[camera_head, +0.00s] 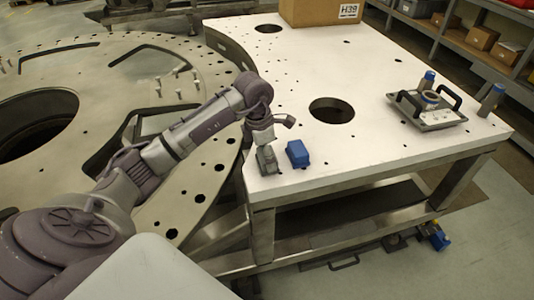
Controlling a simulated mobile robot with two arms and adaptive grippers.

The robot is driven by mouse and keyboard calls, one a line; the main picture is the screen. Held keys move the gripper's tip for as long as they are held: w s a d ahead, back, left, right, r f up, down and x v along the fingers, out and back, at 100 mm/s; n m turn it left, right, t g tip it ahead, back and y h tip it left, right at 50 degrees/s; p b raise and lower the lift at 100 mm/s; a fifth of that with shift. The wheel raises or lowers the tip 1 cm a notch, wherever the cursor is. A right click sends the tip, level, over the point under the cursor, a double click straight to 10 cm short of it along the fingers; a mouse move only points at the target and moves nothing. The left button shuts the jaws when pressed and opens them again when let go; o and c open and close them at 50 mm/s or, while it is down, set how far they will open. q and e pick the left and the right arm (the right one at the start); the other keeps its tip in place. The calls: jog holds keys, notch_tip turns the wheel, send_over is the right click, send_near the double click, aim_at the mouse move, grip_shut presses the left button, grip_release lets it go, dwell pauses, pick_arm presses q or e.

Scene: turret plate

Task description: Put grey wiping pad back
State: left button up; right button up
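A grey block (267,160), which looks like the grey wiping pad, stands at the front left corner of the white table plate (390,140). A blue block (298,153) sits just to its right. My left gripper (264,141) points down right over the grey block and hides its top. One part of the gripper sticks out to the right. At this size I cannot tell whether the fingers are around the block, touching it or apart from it. My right gripper is not in view.
A large round turret plate (190,75) with holes lies left of the table. The table has a big round hole (332,110). A metal tray with black handles (428,108) and grey-blue bottles (491,100) stand at right. A cardboard box (320,12) stands at the back.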

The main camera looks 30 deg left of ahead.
aim_at(260, 155)
pick_arm(q)
jog(key=shift+f, duration=0.6)
jog(key=o, duration=1.1)
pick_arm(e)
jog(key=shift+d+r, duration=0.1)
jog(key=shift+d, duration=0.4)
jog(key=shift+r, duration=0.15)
pick_arm(q)
jog(key=r+b, duration=0.1)
jog(key=r, duration=0.2)
jog(key=s+r+b, duration=0.1)
jog(key=r, duration=0.3)
jog(key=a+r+b, duration=0.1)
jog(key=r, duration=0.3)
jog(key=shift+s, duration=0.15)
jog(key=shift+a+r, duration=0.1)
jog(key=shift+r, duration=0.45)
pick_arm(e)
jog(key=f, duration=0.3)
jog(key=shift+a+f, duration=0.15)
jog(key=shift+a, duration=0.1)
